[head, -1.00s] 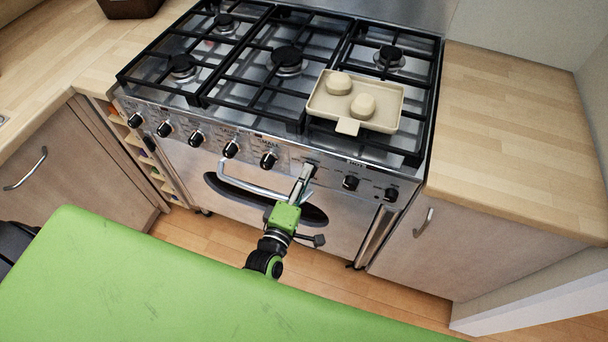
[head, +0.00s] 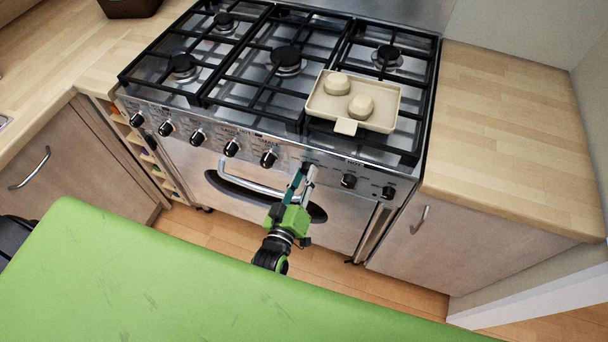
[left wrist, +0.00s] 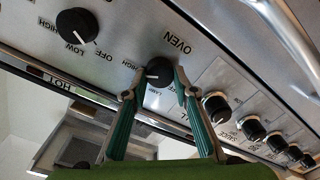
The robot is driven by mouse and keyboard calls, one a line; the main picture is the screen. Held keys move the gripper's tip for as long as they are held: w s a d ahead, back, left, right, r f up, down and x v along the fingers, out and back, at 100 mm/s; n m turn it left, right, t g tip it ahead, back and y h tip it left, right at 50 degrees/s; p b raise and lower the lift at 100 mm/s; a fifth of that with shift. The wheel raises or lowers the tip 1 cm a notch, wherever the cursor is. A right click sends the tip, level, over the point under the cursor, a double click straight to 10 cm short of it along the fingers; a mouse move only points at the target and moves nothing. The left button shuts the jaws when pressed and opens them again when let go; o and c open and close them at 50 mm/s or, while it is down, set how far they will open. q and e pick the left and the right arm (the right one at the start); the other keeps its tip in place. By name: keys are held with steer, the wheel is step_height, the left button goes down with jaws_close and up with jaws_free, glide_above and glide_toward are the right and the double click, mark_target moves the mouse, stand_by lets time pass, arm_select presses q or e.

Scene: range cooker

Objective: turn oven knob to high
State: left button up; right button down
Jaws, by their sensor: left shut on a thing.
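The oven knob (left wrist: 160,71) is black and round, with the word OVEN beside it on the steel front panel. In the left wrist view, the two fingers of my left gripper (left wrist: 154,84) lie on either side of this knob and grip it. A pale mark on the knob faces the left of that view, on the side of a HIGH label; its exact setting is hard to read. In the head view, my left gripper (head: 304,170) is at the panel, right of centre, and its fingertips hide most of the oven knob. My right gripper is out of view.
Neighbouring black knobs stand close on both sides, one to the left (head: 269,159) and one to the right (head: 348,181). The oven door handle (head: 250,184) runs just below. A beige tray (head: 386,122) with two round pieces rests on the hob. The right counter (head: 515,140) is clear.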

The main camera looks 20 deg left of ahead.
arm_select(q)
steer(key=shift+m, duration=0.5)
steer(key=o, duration=1.1)
steer(key=shift+s, duration=0.1)
steer(key=s, duration=1.1)
steer(key=shift+s+r, duration=0.2)
steer(key=shift+s, duration=0.2)
